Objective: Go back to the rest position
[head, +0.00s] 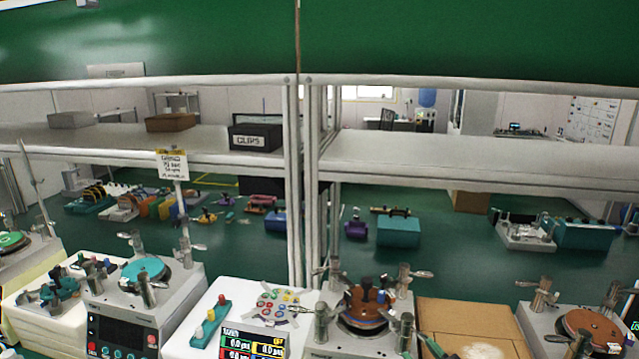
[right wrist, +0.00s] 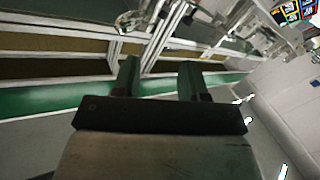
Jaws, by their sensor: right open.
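My right gripper (right wrist: 158,66) shows in the right wrist view, its two dark green fingers apart with nothing between them. Beyond the fingertips are pale frame bars and a green strip, with no object touching the fingers. I cannot make out the right gripper clearly in the head view. My left gripper is not in view.
A row of lapping machines stands along the front: one with a teal plate (head: 143,270), one with a brown plate (head: 366,304), another at right (head: 592,331). A cardboard-coloured board (head: 468,316) lies between. Shelf posts (head: 301,200) rise behind. A display (right wrist: 291,11) is near the right wrist.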

